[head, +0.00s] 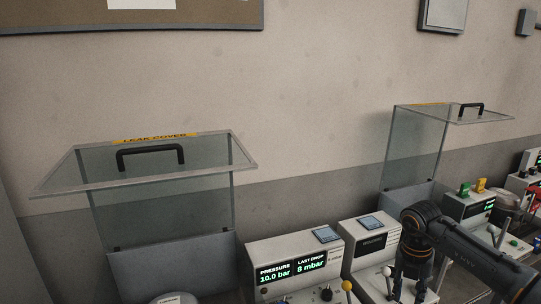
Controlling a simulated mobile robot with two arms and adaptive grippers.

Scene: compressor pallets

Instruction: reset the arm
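My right arm comes in from the lower right, bends at a dark joint with orange rings, and points down. My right gripper (409,291) is at the bottom edge, in front of the right-hand control box. Its two dark fingers are apart with nothing seen between them; their tips are close to the picture's edge. My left gripper is out of view. A control box (295,255) reads pressure 10.0 bar and last drop 8 mbar. A second control box (372,243) with a dark display stands to its right, partly hidden by my arm.
A raised clear leak cover (160,195) with a black handle stands at left. Another raised clear cover (415,150) stands at right. More boxes (468,206) with green and yellow parts stand far right.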

